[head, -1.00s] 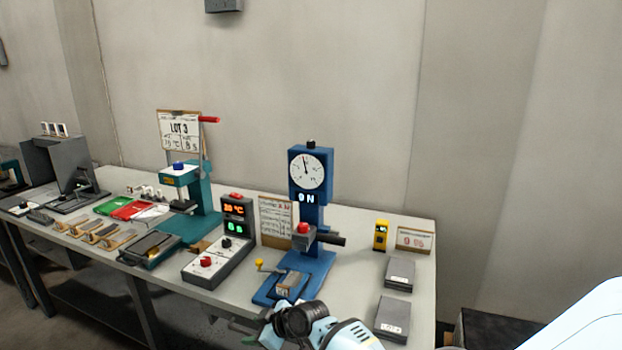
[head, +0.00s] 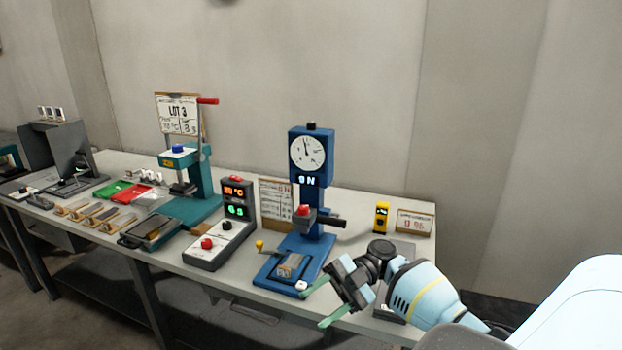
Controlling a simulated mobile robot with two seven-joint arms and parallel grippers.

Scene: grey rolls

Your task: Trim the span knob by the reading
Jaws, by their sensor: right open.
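A blue test stand (head: 313,225) stands on the bench. It carries a round white dial (head: 308,153) with its needle near the top, and a lit readout (head: 308,181) that looks like 0 N. A small black knob (head: 312,126) sits on top of the dial housing. A red knob (head: 303,211) is on the stand's middle block. I cannot tell which knob is the span knob. My right gripper (head: 312,308) is open and empty, in front of the stand's base at its lower right, with its green-tipped fingers pointing left. My left gripper is not in view.
Left of the stand is a grey control box (head: 222,240) with lit orange and green readouts. A teal press (head: 195,190) stands further left. A yellow device (head: 381,217) and a small card (head: 414,223) stand at the back right. My right arm covers the bench's front right.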

